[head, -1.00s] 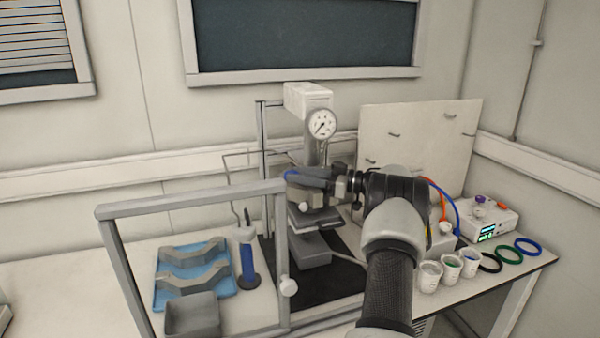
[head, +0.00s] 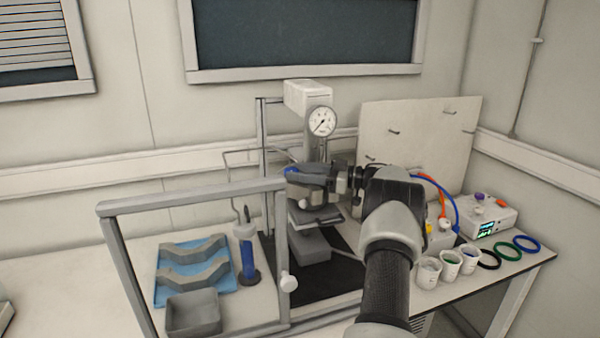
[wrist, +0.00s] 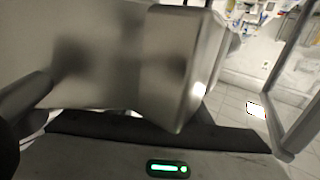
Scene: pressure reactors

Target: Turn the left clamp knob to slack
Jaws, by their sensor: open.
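The reactor (head: 308,96) stands on a black mat behind a grey frame, with a round dial gauge (head: 322,121) on its front. My gripper (head: 300,180) reaches in from the right at the height of the reactor's clamp, below the gauge, and is open. A blue part (head: 291,171) shows at its far left end, and a small white knob (head: 303,204) shows just below it. I cannot tell for certain which is the left clamp knob, nor whether the jaws touch it. In the wrist view a large blurred grey metal body (wrist: 120,60) fills the upper left, very close.
The grey frame (head: 190,197) with a white knob (head: 289,283) on its post stands in front. Cups (head: 428,272) and coloured rings (head: 508,252) lie right.

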